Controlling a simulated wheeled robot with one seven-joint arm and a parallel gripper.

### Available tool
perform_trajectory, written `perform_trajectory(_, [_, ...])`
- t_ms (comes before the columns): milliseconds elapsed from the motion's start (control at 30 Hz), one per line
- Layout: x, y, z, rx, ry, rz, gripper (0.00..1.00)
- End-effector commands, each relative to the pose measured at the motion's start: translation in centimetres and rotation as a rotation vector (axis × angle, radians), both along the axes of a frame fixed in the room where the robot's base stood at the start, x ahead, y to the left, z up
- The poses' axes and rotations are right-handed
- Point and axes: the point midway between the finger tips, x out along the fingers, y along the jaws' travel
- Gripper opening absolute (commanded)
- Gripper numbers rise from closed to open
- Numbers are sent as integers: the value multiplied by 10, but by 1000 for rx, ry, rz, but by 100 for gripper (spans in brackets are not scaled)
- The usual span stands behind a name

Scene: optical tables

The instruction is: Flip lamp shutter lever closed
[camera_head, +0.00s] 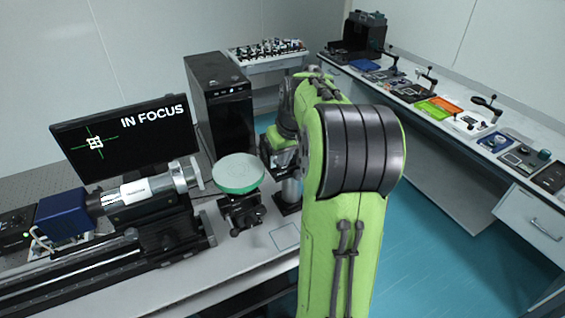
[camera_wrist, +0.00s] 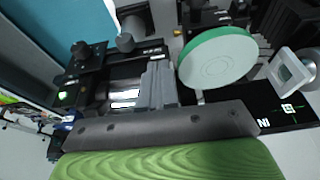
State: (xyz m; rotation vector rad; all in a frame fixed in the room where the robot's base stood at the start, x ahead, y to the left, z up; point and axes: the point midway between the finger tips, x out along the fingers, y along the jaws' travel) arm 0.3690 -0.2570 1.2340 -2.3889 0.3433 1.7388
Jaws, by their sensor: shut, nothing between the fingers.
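A blue box (camera_head: 63,214), which looks like the lamp housing, sits at the left end of the optical rail in the head view. A thin pale bent rod (camera_head: 40,240) is at its left side; I cannot tell whether it is the shutter lever or how it is set. In the wrist view, my gripper (camera_wrist: 158,82) is shut and empty, its grey fingers in front of a black mechanism (camera_wrist: 92,85) with knobs and a small green light. I cannot tell whether they touch it. In the head view, the fingertips cannot be made out around my arm.
A round green-rimmed disc (camera_head: 239,173) stands on a black mount beside my arm; it also shows in the wrist view (camera_wrist: 218,58). A monitor (camera_head: 125,140) reads "IN FOCUS". A silver-white tube (camera_head: 148,188) lies along the rail. A black tower (camera_head: 222,110) stands behind.

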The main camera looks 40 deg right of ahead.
Motion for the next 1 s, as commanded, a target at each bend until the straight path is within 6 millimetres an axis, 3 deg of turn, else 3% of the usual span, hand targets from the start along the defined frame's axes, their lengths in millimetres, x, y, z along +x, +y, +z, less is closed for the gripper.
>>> perform_trajectory(33, [-3, -1, -16, -14, -40, -5, 0])
perform_trajectory(467, [-14, 4, -38, -127, -429, -2, 0])
perform_trajectory(600, [-13, 4, -26, -126, -434, 1, 0])
perform_trajectory(1000, [-2, 1, -18, -126, -432, 1, 0])
